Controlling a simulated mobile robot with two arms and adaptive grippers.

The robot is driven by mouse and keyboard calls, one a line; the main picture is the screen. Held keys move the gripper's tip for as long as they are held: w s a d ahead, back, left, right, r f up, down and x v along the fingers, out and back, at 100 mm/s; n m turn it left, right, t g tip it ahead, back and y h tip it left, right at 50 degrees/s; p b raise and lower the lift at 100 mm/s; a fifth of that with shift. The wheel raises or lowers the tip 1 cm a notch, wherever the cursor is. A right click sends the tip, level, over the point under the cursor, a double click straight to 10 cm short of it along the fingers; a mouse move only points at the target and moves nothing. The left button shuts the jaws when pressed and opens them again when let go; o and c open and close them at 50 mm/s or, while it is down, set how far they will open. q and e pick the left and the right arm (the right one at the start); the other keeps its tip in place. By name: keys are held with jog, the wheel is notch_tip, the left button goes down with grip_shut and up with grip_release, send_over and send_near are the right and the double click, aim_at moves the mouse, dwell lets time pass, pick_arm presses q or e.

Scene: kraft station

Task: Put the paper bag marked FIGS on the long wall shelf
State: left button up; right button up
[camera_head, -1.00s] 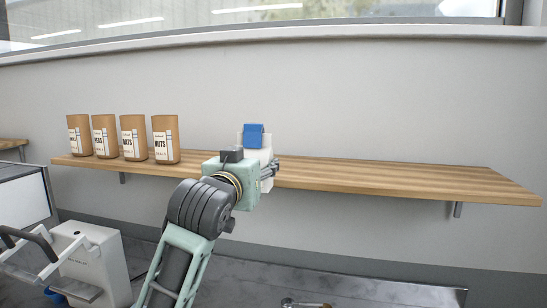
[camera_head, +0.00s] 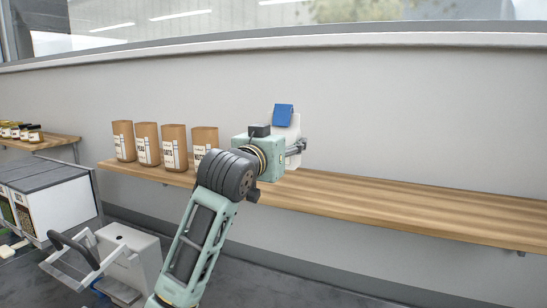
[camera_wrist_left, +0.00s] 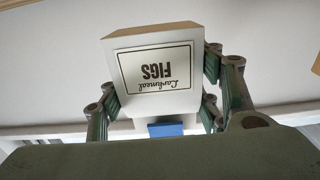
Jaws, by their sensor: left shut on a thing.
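The FIGS paper bag (camera_wrist_left: 155,75) is white with a black-framed label and a blue piece at its top. In the left wrist view its label reads upside down, between the fingers of my left gripper (camera_wrist_left: 158,92), which is shut on it. In the head view the bag (camera_head: 294,128) shows its blue top (camera_head: 283,115) and looks upright; my gripper (camera_head: 297,148) hides much of it. It appears in front of the wall, above the long wall shelf (camera_head: 400,207) in the picture. I cannot tell its height over the board. My right gripper is not in view.
Several brown paper bags (camera_head: 147,143) stand in a row on the shelf's left part; my arm partly covers the rightmost (camera_head: 204,138). The shelf right of my gripper is bare. A smaller shelf with jars (camera_head: 35,135) is at far left, above white bins (camera_head: 55,205) and a grey-white device (camera_head: 128,255).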

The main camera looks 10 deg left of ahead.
pick_arm(q)
jog(key=a, duration=0.1)
jog(key=w+a+f+p, duration=0.1)
jog(key=shift+w+a+f, duration=0.2)
jog(key=shift+a+f, duration=0.1)
jog(key=shift+w+a+f, duration=0.1)
jog(key=shift+a+f, duration=0.1)
jog(key=shift+f, duration=0.25)
notch_tip(320, 180, down, 3)
jog(key=shift+p, duration=1.1)
jog(key=shift+f, duration=0.2)
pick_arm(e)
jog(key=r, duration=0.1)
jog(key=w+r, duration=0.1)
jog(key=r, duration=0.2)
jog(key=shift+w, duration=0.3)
pick_arm(q)
jog(key=shift+f, duration=0.1)
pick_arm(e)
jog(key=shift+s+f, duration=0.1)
pick_arm(q)
jog(key=shift+f, duration=0.15)
jog(key=o, duration=1.4)
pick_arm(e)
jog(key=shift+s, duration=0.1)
